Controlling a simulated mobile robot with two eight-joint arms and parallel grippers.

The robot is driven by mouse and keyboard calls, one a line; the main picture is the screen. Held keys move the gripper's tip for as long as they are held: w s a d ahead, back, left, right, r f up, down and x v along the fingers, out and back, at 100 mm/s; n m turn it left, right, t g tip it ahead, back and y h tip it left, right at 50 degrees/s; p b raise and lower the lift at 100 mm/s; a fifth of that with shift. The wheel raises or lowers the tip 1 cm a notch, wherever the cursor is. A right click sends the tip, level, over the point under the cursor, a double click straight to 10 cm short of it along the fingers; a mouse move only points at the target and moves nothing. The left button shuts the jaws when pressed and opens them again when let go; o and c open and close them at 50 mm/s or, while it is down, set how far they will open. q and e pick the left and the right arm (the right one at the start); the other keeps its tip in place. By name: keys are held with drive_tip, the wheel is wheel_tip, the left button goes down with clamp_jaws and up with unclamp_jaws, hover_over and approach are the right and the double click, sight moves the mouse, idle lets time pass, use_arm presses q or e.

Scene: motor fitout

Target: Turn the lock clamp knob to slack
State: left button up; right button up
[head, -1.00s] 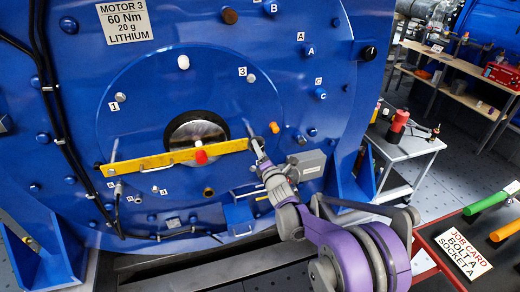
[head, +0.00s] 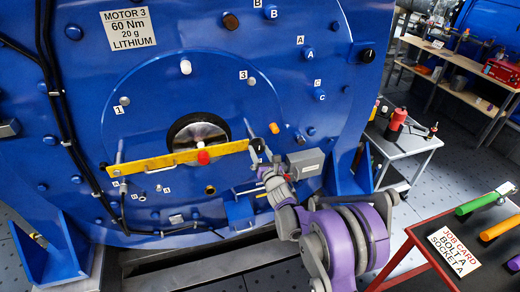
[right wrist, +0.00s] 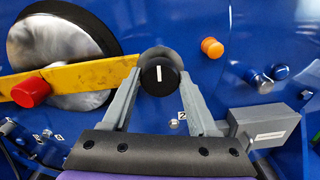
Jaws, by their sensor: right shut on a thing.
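The lock clamp knob (right wrist: 159,78) is round and black with a white line that stands nearly upright in the right wrist view. It sits at the right end of a yellow bar (head: 180,158) that crosses the motor's round hub. In the head view the knob (head: 258,145) is small and partly hidden by the fingers. My right gripper (head: 256,139) is shut on the knob, with one grey finger on each side of it in the right wrist view. My left gripper is not in view.
A red knob (head: 203,157) stands out from the bar near the hub. An orange plug (right wrist: 212,47) and a grey box (right wrist: 270,127) are close to the right of the gripper. A job card (head: 453,250) lies on a red-edged table at the lower right.

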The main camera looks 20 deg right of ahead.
drive_tip(key=shift+n, duration=0.5)
drive_tip(key=o, duration=1.4)
drive_tip(key=shift+c, duration=0.2)
drive_tip(key=s+b, duration=0.1)
drive_tip(key=s, duration=1)
drive_tip(key=shift+d, duration=0.2)
drive_tip(key=shift+w, duration=0.1)
